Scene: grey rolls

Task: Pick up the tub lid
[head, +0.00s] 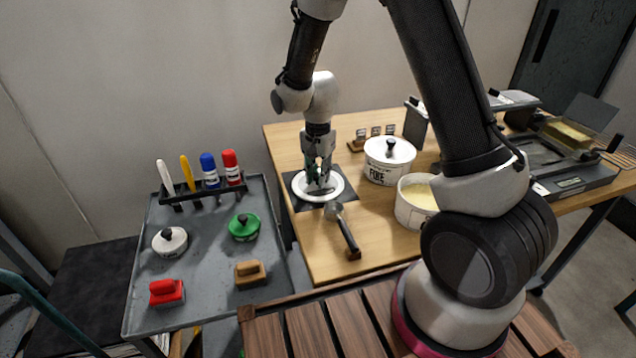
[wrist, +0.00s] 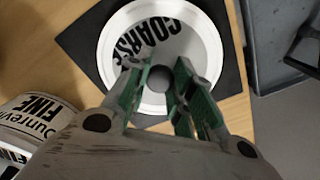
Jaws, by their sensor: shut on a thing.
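The tub lid (head: 336,192) is a round white disc with a broad rim, over the dark square mat (head: 301,203) on the wooden table. In the wrist view the lid (wrist: 207,48) shows a grey middle printed "COARSE" and a dark round knob (wrist: 160,76). My gripper (head: 319,182) points down over the lid's middle, shut on its knob; its green-padded fingers (wrist: 160,80) stand either side of the knob. I cannot tell whether the lid touches the mat. An open white tub (head: 408,214) with pale yellow contents stands to the right, partly behind my arm.
A lidded tub marked "FINE" (head: 388,170) stands just right of the mat. A scoop (head: 346,234) lies in front. A grey trolley (head: 205,265) at left holds markers and knobbed pieces. Equipment (head: 575,150) fills the table's right; the near left table corner is clear.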

